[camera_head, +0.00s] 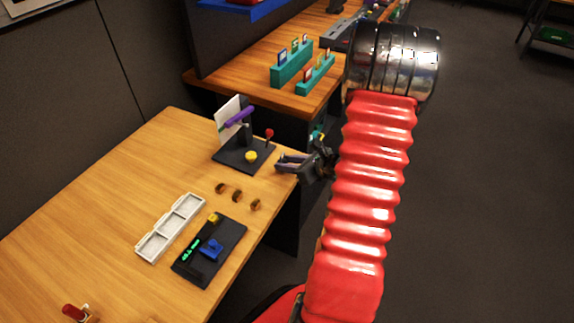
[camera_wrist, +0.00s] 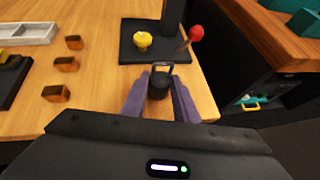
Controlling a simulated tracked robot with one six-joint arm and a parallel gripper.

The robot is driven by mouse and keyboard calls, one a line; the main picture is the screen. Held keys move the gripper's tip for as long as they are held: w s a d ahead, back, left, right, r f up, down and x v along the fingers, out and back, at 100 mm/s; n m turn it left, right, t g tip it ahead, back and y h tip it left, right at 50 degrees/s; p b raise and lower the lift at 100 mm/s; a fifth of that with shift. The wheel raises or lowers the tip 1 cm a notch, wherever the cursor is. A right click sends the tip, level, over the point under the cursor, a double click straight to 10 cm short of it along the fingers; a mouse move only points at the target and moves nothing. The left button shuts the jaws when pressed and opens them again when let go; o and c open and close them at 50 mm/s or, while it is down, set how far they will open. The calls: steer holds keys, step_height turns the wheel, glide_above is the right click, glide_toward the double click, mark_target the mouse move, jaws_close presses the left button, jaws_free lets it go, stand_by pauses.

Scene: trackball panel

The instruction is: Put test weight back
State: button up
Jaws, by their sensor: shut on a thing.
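The test weight (camera_wrist: 160,88), a small dark cylinder with a loop handle on top, is between the purple-grey fingers of my gripper (camera_wrist: 159,96) in the wrist view. My gripper is shut on it. It is upright near the right edge of the wooden desk; whether it touches the desktop I cannot tell. In the head view my gripper (camera_head: 290,164) is at the desk's right edge, just right of a dark stand base (camera_head: 230,157). The weight is hard to make out there.
The stand carries a yellow knob (camera_wrist: 142,40) and a red ball lever (camera_wrist: 196,34). Several small brown blocks (camera_head: 236,196) lie left of my gripper. A dark panel (camera_head: 228,243) and a white compartment tray (camera_head: 146,246) are nearer. A second desk (camera_head: 235,85) stands behind.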

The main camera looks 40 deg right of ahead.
steer(key=shift+f, duration=0.45)
steer(key=shift+f, duration=0.1)
steer(key=o, duration=1.1)
steer(key=shift+s+r, duration=0.15)
steer(key=shift+r, duration=0.05)
steer(key=v, duration=1.1)
steer(key=shift+s+d+r, duration=0.1)
steer(key=shift+s+r, duration=0.05)
steer(key=shift+s, duration=0.2)
steer(key=shift+w, duration=0.1)
